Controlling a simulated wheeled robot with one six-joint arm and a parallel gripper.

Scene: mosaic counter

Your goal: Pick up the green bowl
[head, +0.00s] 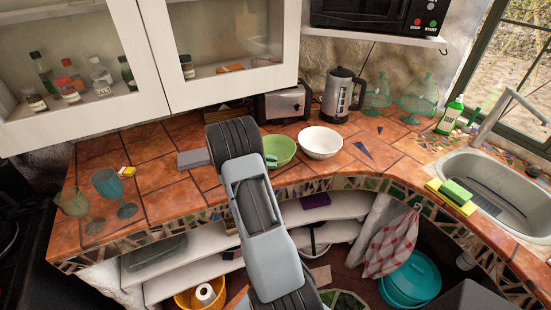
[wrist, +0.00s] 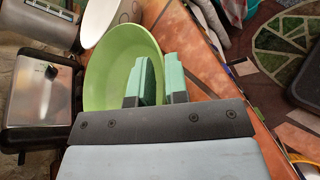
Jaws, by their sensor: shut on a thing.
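The green bowl (head: 284,147) stands upright on the tiled counter, left of a white bowl. My arm hides its left part in the head view. In the wrist view the green bowl (wrist: 112,62) fills the space above my gripper. My gripper (wrist: 158,70) has its two green-padded fingers astride the bowl's near right rim, one inside and one outside, shut on it. Whether the bowl is raised off the counter cannot be told.
The white bowl (head: 320,142) is close on the right. A toaster (head: 285,104) and a kettle (head: 342,93) stand behind. A sink (head: 495,185) is at the right. Cupboards (head: 220,45) overhang the counter.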

